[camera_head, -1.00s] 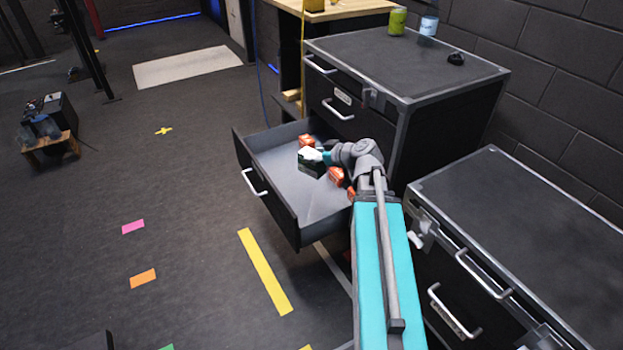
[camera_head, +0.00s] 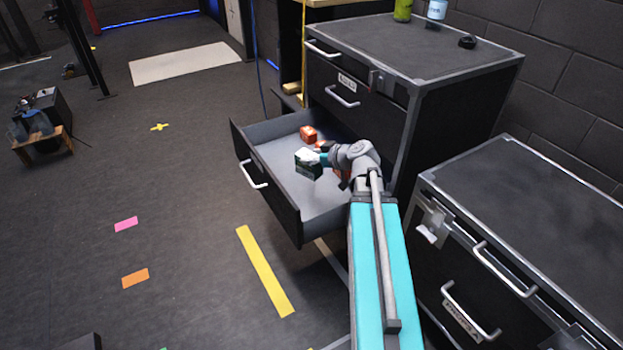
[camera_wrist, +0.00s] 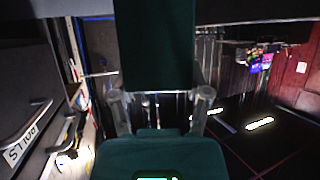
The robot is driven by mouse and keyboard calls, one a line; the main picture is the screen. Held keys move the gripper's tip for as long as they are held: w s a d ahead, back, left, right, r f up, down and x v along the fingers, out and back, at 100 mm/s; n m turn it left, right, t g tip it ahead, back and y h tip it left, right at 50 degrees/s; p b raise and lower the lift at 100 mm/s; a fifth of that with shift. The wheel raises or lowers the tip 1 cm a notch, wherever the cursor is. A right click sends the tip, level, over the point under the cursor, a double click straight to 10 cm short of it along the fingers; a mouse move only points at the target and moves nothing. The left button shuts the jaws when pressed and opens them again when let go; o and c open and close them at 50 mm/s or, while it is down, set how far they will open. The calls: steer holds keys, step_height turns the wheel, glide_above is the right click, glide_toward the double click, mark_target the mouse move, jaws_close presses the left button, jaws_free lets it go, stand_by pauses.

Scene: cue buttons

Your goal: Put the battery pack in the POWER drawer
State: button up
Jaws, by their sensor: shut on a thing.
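The battery pack (camera_head: 308,167) is a dark green block with a white top in the head view. My gripper (camera_head: 324,160) is shut on it, over the open bottom drawer (camera_head: 278,153) of the far cabinet. I cannot tell how high the pack is above the drawer floor. In the wrist view the dark green pack (camera_wrist: 153,45) fills the upper middle, near the gripper's fingers (camera_wrist: 158,100). The open drawer's own label is not visible, so I cannot read whether it says POWER.
Orange blocks (camera_head: 308,135) lie in the drawer, partly behind my gripper. The far cabinet (camera_head: 410,50) has closed upper drawers, one with a label too small to read. A second black cabinet (camera_head: 530,220) stands at right. Open floor lies left of the drawer.

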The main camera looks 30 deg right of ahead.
steer(key=shift+f, duration=0.55)
steer(key=shift+d, duration=0.1)
steer(key=w+d+f+b, duration=0.2)
steer(key=w+f+b, duration=0.7)
steer(key=w, duration=0.4)
steer(key=shift+d, duration=0.3)
steer(key=shift+b, duration=0.3)
steer(key=shift+w+d+f+b, duration=0.1)
steer(key=shift+w+f+b, duration=0.1)
steer(key=shift+f+b, duration=0.8)
steer(key=shift+w+f+b, duration=0.15)
steer(key=shift+f+b, duration=0.8)
steer(key=shift+f, duration=0.05)
